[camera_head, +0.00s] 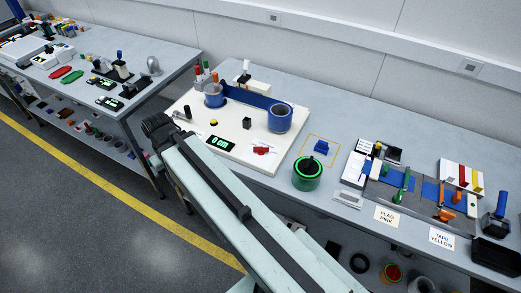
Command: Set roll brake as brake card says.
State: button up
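A cream board (182,112) on the near bench carries a blue roll (280,118) at its right and a smaller blue roll (214,96) at its left, with a blue band (248,97) between them. A lit green display (220,142), a yellow button (213,123), a small black block (247,123) and a red piece (261,151) are on the board. I cannot tell which part is the roll brake. I can make out no brake card; the readable cards say FLAG PINK (386,216) and TAPE YELLOW (441,238). My arm's far end is dark beside the board; no gripper fingers show.
A station with coloured strips (398,185) is further right. Another cluttered bench (178,58) is at the left. The floor (90,225) between is clear.

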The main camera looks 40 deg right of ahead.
aim_at(260, 151)
jog(key=u, duration=0.4)
jog(key=k, duration=1.3)
jog(key=u, duration=0.95)
jog(key=i, duration=1.85)
jog(key=z, duration=0.55)
jog(key=i, duration=0.8)
jog(key=z, duration=0.7)
jog(key=k, duration=0.65)
jog(key=z, duration=0.25)
jog(key=i, duration=0.65)
jog(key=u, duration=0.1)
